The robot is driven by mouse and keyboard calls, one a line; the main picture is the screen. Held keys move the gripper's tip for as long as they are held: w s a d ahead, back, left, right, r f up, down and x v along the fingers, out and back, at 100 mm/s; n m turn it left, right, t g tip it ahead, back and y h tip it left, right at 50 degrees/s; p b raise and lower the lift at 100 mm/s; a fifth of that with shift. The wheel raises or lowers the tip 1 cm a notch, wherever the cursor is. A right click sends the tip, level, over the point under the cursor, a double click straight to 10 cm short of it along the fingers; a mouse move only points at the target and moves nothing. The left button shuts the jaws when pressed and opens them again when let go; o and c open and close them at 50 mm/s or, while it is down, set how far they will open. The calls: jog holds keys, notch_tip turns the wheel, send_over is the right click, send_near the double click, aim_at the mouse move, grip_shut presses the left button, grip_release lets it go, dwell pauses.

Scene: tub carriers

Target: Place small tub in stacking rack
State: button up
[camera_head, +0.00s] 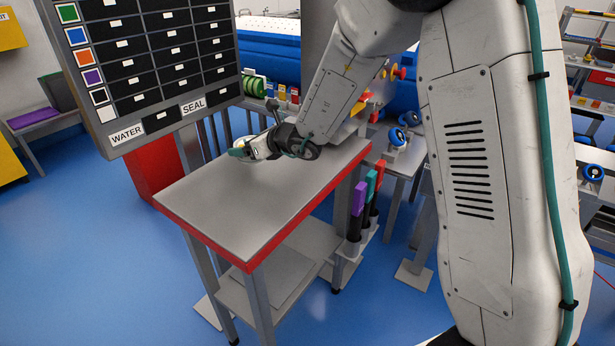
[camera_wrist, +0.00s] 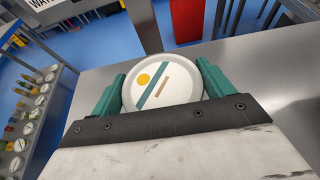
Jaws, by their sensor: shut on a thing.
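The small tub (camera_wrist: 163,84) has a round white lid with a green stripe, a yellow dot and a tan bar. My gripper (camera_wrist: 163,92) is shut on it, with one green finger on each side in the wrist view. In the camera_head view my gripper (camera_head: 243,152) is over the far end of the grey table, and a small pale part of the tub (camera_head: 243,142) shows beside it. Whether the tub touches the table top is hard to tell. I cannot make out a stacking rack for certain.
The grey table (camera_head: 245,205) has a red edge and a bare top. A black board (camera_head: 160,55) with WATER and SEAL labels stands behind it at left. Purple, teal and red-handled items (camera_head: 359,198) stand at the table's right side. Blue floor (camera_head: 90,260) is open at left.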

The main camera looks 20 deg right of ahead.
jog(key=s+d, duration=0.2)
jog(key=d, duration=0.2)
jog(key=s+d+f, duration=0.1)
jog(key=s+d, duration=0.2)
jog(key=d, duration=0.2)
jog(key=s+d, duration=0.2)
jog(key=d, duration=0.2)
jog(key=shift+s+d+f, duration=0.15)
jog(key=shift+d, duration=0.15)
jog(key=shift+f, duration=1.8)
jog(key=o, duration=1.1)
jog(key=shift+f, duration=0.1)
jog(key=shift+c, duration=0.2)
